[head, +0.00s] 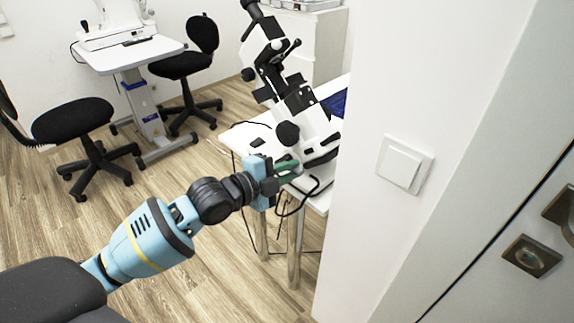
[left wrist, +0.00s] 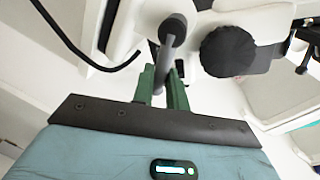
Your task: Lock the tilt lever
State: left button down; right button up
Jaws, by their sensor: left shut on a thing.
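The tilt lever (left wrist: 166,55) is a grey rod with a dark rounded pivot end, on the underside of a white instrument in the left wrist view. My left gripper (head: 289,168) reaches the near side of the white and black microscope-like instrument (head: 318,135). In the left wrist view its green fingers (left wrist: 162,88) stand on either side of the lever and are shut on it. In the head view I cannot make out the lever at the fingers. A black round knob (left wrist: 227,51) sits right of the lever; it also shows in the head view (head: 287,133). My right gripper is not in view.
The instrument stands on a white table (head: 238,137) with metal legs. A black cable (head: 288,208) hangs close to my gripper. A white wall with a light switch (head: 403,163) stands close on the right. Black chairs (head: 75,121) and another instrument table (head: 130,52) stand at the back left.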

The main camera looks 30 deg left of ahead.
pick_arm(q)
jog(key=shift+f+m, duration=0.2)
jog(key=shift+m, duration=0.1)
dwell(0.4)
jog(key=c, duration=1.4)
grip_release()
jog(key=v, duration=0.7)
jog(key=shift+s+p, duration=0.3)
jog(key=shift+s, duration=0.1)
jog(key=shift+r, duration=0.1)
